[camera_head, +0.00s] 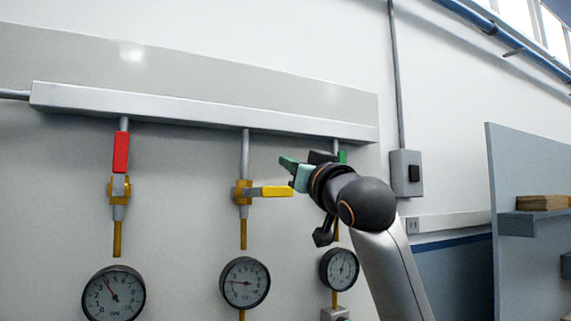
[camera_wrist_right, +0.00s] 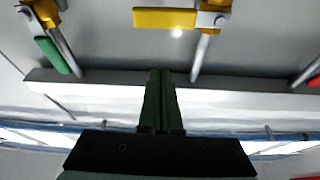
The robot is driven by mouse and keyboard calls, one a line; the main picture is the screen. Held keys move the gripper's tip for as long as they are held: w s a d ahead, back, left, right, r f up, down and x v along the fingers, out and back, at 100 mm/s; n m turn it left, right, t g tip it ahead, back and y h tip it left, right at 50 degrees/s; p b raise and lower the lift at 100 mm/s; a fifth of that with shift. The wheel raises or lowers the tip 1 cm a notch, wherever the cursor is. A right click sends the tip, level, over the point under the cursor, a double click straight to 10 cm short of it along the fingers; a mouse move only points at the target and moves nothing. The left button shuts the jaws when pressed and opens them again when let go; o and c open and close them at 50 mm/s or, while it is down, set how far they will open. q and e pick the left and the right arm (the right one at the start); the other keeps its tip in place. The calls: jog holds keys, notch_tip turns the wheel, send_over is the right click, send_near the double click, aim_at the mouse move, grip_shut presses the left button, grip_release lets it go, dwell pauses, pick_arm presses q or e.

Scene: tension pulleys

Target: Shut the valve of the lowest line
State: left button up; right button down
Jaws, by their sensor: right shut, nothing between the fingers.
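Three vertical lines hang from a grey header. The left valve's red handle (camera_head: 121,153) points up along its pipe. The middle valve's yellow handle (camera_head: 274,191) lies crosswise, pointing right; it also shows in the wrist view (camera_wrist_right: 165,18). The right valve's green handle (camera_head: 342,157) is mostly hidden by my arm, but the wrist view shows it (camera_wrist_right: 52,55) along its pipe. Below are the left gauge (camera_head: 113,295), middle gauge (camera_head: 244,283) and right gauge (camera_head: 339,269); needles point up-left, left and upward. My right gripper (camera_head: 288,164) is shut and empty, above the yellow handle, apart from it.
A grey switch box (camera_head: 406,174) is on the wall right of my arm. A shelf unit (camera_head: 530,155) stands at far right.

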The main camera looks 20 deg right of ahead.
pick_arm(q)
jog(key=shift+w+d+f+h+b, duration=0.15)
jog(key=shift+w+d+b, duration=0.3)
jog(key=shift+w+d, duration=0.15)
jog(key=shift+w+d+f+h+b, duration=0.1)
jog(key=shift+w+d+h+b, duration=0.05)
jog(key=shift+w+d+b, duration=0.35)
pick_arm(e)
jog(key=v, duration=0.7)
jog(key=shift+d+f, duration=0.25)
jog(key=shift+f, duration=0.15)
pick_arm(q)
jog(key=shift+s+f, duration=0.1)
jog(key=shift+s, duration=0.1)
pick_arm(e)
jog(key=shift+s, duration=0.1)
pick_arm(q)
jog(key=shift+s, duration=0.1)
